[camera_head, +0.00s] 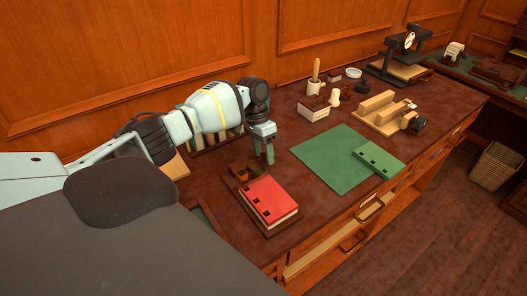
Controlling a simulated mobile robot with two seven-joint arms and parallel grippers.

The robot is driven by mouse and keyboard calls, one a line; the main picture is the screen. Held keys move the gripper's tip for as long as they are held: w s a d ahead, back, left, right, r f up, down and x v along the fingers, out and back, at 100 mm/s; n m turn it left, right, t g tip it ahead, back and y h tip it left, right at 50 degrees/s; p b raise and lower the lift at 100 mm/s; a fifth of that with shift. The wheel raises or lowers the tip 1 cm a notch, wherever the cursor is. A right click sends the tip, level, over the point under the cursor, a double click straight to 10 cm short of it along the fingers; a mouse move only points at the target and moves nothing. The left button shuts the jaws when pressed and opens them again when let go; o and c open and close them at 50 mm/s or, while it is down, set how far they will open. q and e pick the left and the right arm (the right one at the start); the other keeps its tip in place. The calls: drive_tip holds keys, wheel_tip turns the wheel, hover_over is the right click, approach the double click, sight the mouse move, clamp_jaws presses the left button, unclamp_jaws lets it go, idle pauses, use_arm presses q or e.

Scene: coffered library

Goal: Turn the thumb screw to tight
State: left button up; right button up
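My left gripper (266,154) points down over the desk, just behind the red book (270,199). Its fingers are small and dim here, so I cannot tell whether they are open or shut. A light wooden press-like block (379,108) lies at the back right of the desk. A dark round knob (418,123) sits at its right end and looks like the thumb screw. How tight it is cannot be seen. My gripper is well to the left of the knob and apart from it. My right gripper is not in view.
The red book rests on a dark wooden stand (238,182). A green mat (332,165) with a green book (378,159) lies mid-desk. A small box (313,110), a tool pot (315,84) and a black press (400,55) stand behind. A basket (494,165) stands on the floor.

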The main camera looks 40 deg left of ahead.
use_arm(q)
drive_tip(key=shift+r, duration=0.1)
drive_tip(key=v, duration=0.7)
drive_tip(key=shift+r, duration=0.35)
